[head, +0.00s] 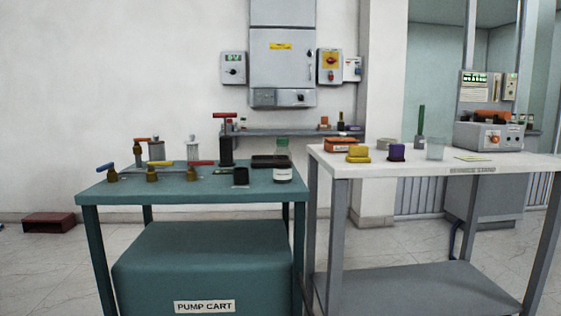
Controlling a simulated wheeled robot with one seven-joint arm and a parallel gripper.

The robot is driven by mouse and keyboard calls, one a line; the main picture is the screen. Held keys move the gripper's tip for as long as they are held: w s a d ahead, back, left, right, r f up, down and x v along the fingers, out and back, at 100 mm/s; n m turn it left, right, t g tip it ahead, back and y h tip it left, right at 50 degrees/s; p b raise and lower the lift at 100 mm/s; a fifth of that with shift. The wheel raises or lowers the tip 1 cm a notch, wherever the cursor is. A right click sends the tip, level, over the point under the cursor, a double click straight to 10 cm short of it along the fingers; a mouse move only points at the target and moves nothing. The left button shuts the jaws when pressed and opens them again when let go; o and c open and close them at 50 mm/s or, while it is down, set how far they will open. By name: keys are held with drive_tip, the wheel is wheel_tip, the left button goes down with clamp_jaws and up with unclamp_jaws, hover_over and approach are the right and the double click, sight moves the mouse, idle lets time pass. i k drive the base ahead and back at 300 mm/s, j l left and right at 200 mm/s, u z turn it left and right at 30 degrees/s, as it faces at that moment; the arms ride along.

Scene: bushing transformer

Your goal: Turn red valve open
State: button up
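On the teal cart marked PUMP CART (204,306), a small brass valve with a red lever (202,163) stands near the middle of the top. Its lever lies roughly level and points right. Which way counts as open cannot be told. Left of it are a brass valve with a blue lever (105,166) and another brass valve (152,174). A taller piece with an orange-red crossbar (141,140) stands at the back left. A black cylinder with a red T-handle (225,115) stands at the back right. My gripper is not in view.
The cart also holds a small black cup (240,175), a dark tray (271,161) and a labelled bottle (282,170). A white-topped table (400,170) with several items stands close on the right. Grey electrical boxes (282,60) hang behind.

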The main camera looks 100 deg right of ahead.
sight(191, 164)
drive_tip(key=z, duration=2.5)
